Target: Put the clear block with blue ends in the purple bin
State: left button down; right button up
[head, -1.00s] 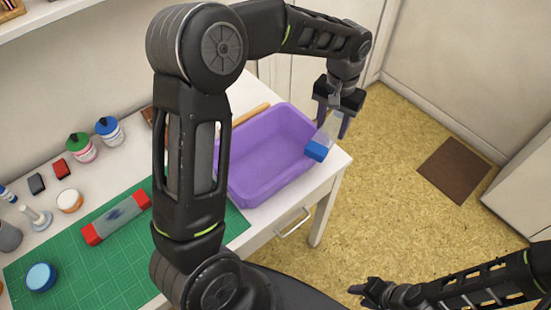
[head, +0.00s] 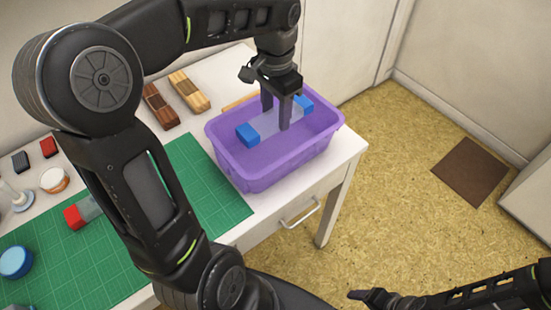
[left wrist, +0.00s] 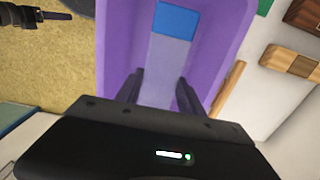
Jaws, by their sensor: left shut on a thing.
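The clear block with blue ends (head: 268,123) is between the fingers of my left gripper (head: 276,122), which is shut on its middle. The block lies about level over the purple bin (head: 262,178), within its outline in the head view; I cannot tell how far above the floor it is. In the left wrist view the block (left wrist: 170,62) shows one blue end, between the finger pads (left wrist: 158,88), with the purple bin wall (left wrist: 113,45) around it. My right gripper (head: 368,296) is low at the bottom right, away from the table, its jaws too small to judge.
A green cutting mat (head: 205,180) lies left of the bin. A red-ended block (head: 80,212) is partly hidden behind my left arm. Wooden pieces (head: 188,91) lie behind the bin. A blue round lid (head: 15,261) is at far left. The table's right edge is close to the bin.

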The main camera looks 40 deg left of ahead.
pick_arm(q)
jog(key=shift+r, duration=0.1)
send_over(275, 150)
jog(key=shift+f, duration=2.55)
jog(key=shift+f+b, duration=0.3)
jog(key=shift+f, duration=2.2)
jog(key=shift+f, duration=0.1)
jog(key=c, duration=0.7)
grip_release()
